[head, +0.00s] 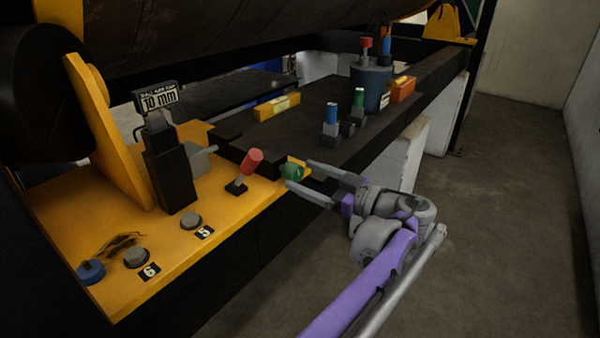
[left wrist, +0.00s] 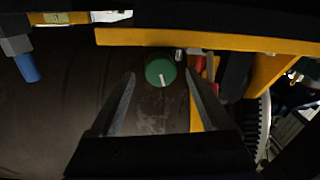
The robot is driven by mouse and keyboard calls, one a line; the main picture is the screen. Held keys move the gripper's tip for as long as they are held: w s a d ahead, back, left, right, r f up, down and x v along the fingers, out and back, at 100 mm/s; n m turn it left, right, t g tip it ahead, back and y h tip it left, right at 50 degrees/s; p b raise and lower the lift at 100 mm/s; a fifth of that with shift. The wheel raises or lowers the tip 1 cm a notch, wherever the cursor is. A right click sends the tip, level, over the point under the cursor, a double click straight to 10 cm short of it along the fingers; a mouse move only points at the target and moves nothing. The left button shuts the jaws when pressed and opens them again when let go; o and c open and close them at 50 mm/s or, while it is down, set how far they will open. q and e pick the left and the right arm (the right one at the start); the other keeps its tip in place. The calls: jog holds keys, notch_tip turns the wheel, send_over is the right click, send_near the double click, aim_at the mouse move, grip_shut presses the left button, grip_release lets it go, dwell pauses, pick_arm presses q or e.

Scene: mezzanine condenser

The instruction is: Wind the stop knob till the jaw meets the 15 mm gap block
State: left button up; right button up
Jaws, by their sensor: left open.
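A round green knob (head: 292,172) sits at the right end of the yellow panel. My left gripper (head: 300,175) is open, with its fingertips on either side of the knob; I cannot tell whether they touch it. In the left wrist view the green knob (left wrist: 161,70) shows a white mark pointing down, between the fingers of the open gripper (left wrist: 160,74). A sign (head: 158,99) on a black post reads "10 mm". A grey bracket-like part (head: 201,158) stands beside the post; I cannot tell whether it is the jaw. I cannot identify a 15 mm gap block. My right gripper is not in view.
A red-handled lever (head: 251,163) stands just left of the knob. The yellow panel (head: 235,215) also carries grey buttons by labels 5 and 6 and a blue knob (head: 91,272). A yellow box (head: 277,106) and a dark bucket (head: 371,85) stand farther back. Floor at right is clear.

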pick_arm(q)
jog(key=shift+x, duration=1)
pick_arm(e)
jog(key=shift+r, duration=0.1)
pick_arm(q)
jog(key=shift+c, duration=0.2)
grip_shut()
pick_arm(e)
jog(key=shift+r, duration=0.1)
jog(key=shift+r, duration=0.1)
pick_arm(q)
jog(key=m+p, duration=0.1)
jog(key=m, duration=0.2)
jog(key=shift+p, duration=0.3)
jog(key=shift+m+p, duration=0.35)
jog(key=shift+m, duration=1.55)
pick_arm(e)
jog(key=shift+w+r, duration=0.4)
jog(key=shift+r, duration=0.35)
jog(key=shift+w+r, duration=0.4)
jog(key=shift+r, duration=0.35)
pick_arm(q)
jog(key=shift+f, duration=0.1)
